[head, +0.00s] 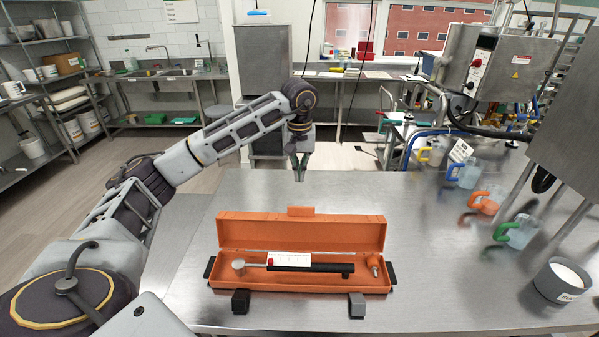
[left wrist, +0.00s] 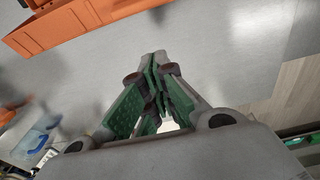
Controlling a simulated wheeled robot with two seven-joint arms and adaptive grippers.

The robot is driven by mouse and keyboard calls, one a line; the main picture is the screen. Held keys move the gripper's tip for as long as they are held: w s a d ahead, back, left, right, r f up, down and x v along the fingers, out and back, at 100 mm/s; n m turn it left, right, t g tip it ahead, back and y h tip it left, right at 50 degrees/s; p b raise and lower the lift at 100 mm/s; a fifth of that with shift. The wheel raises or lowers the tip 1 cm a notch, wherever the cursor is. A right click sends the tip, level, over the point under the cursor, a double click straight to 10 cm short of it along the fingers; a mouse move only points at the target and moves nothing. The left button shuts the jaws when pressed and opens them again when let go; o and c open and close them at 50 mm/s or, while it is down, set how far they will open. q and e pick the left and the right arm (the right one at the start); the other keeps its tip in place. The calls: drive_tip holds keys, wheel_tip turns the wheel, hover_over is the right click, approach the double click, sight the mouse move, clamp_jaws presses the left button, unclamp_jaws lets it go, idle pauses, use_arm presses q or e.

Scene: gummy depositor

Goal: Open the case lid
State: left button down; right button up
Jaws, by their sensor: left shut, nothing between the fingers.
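The orange case (head: 225,283) sits on the steel table in the head view. Its lid (head: 350,233) stands open, tilted up at the back. Inside lie a black tool with a white label (head: 290,259) and a small fitting at the right. My left gripper (head: 299,178) is beyond the case at the table's far edge, pointing down, shut and empty. In the left wrist view its green-padded fingers (left wrist: 155,60) meet, and part of the orange case (left wrist: 75,28) shows at the upper left. My right gripper is not in view.
Several pitchers with coloured handles, including a green one (head: 517,231), stand along the table's right side. A grey container (head: 562,281) labelled on its side is at the front right. A steel machine (head: 497,62) rises behind them. The table (head: 400,200) around the case is clear.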

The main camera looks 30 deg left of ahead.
use_arm(q)
wheel_tip(320, 180, down, 7)
drive_tip(key=s+d+p, duration=0.1)
drive_tip(key=s+p, duration=0.1)
drive_tip(key=shift+s+d+f, duration=0.2)
drive_tip(key=shift+s+d, duration=0.15)
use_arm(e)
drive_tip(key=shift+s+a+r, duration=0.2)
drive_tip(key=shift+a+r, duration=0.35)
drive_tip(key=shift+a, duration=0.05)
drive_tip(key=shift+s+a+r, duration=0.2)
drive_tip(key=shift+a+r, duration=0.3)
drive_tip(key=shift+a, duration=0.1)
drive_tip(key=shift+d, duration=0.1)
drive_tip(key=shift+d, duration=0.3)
use_arm(q)
drive_tip(key=shift+a, duration=0.1)
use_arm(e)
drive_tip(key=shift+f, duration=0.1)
